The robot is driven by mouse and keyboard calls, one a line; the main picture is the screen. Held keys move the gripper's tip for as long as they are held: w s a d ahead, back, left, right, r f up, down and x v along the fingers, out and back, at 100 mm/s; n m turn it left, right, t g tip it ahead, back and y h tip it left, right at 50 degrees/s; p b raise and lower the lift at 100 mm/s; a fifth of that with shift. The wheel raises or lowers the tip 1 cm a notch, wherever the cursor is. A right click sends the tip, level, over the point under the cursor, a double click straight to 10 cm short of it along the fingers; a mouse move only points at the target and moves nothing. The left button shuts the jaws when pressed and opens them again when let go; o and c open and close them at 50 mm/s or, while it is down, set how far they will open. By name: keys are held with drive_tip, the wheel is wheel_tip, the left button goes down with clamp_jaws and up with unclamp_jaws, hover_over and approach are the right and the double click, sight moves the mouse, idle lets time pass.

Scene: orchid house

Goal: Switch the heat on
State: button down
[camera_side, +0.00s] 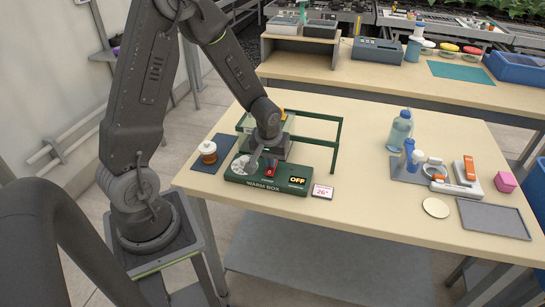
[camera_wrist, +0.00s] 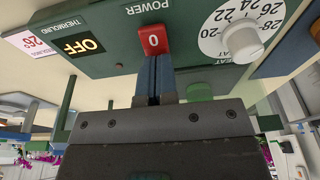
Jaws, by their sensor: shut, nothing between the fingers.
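The green warm box (camera_side: 262,182) stands at the left front of the table, its small display (camera_side: 297,180) reading OFF. In the wrist view its panel is upside down, with the OFF display (camera_wrist: 84,46), a red power switch (camera_wrist: 153,41) showing 0, and a white heat dial (camera_wrist: 243,38) with numbers around it. My gripper (camera_wrist: 152,56) is shut and empty, its blue fingertips right at the lower edge of the red switch; I cannot tell whether they touch it. In the side view my gripper (camera_side: 268,163) hangs over the panel and hides part of it.
A card reading 26° (camera_side: 322,191) lies right of the box. An amber jar (camera_side: 208,152) stands on a dark mat at left. A green frame (camera_side: 335,145) rises behind the box. Bottles, an orange-handled tool and a grey tray (camera_side: 493,219) are at right; the middle table is clear.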

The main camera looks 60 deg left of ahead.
sight(270, 171)
drive_tip(key=shift+r, duration=0.15)
drive_tip(key=shift+r, duration=0.25)
drive_tip(key=v, duration=1.3)
drive_tip(key=shift+r, duration=0.2)
drive_tip(key=shift+w+a, duration=0.4)
drive_tip(key=x, duration=1.4)
drive_tip(key=shift+w+d, duration=0.1)
drive_tip(key=shift+f, duration=0.1)
